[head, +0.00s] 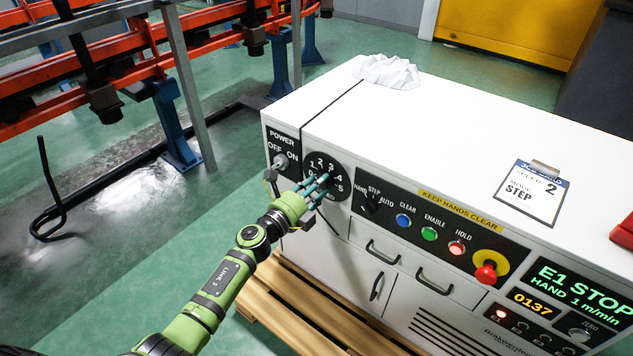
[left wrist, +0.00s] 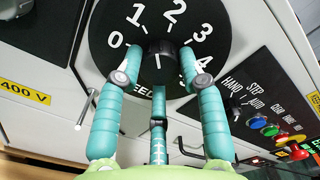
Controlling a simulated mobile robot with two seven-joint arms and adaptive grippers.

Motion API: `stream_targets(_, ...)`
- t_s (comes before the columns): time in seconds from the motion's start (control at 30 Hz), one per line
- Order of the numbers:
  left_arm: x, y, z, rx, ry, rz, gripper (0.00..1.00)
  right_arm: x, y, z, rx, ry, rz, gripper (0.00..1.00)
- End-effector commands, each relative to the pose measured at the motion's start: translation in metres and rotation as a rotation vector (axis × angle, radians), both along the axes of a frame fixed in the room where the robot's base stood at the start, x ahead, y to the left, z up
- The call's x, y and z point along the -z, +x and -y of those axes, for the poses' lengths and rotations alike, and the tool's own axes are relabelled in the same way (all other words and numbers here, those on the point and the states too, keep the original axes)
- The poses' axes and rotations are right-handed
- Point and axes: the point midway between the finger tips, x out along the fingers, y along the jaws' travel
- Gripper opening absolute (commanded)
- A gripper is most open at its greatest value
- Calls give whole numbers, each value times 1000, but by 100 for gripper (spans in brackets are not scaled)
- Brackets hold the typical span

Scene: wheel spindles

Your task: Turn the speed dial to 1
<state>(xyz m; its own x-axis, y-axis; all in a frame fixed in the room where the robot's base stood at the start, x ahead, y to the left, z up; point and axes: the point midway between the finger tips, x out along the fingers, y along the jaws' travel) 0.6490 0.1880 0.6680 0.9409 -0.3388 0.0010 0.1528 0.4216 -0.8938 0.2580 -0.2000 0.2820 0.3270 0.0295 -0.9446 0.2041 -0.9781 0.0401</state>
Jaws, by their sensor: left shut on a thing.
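The speed dial (head: 332,160) is a round black plate with white numbers 0 to 5 on the white cabinet's front. In the left wrist view its black knob (left wrist: 160,50) sits in the middle, with a short pale mark on its face. I cannot tell for sure which number the mark points at. My left gripper (head: 322,183), with teal fingers, is shut on the knob. The left wrist view shows a finger on each side of the knob and one below it. The fingers hide part of the plate. My right gripper is not in view.
A power switch (head: 281,161) is left of the dial; a mode selector (head: 369,205), lit buttons and a red emergency stop (head: 486,273) are right. The display (head: 583,291) reads E1 STOP, HAND 1 m/min. A clipboard (head: 532,194) on top reads speed 2, mode STEP.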

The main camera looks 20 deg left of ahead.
Motion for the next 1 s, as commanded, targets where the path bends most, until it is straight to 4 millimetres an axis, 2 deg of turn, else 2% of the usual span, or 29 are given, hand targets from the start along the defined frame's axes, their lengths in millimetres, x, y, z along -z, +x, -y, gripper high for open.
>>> stream_targets(0.4,4,-3,5,11,-224,-90,6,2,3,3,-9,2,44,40)
stream_targets(1.0,4,-3,6,12,-274,-107,6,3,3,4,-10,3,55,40)
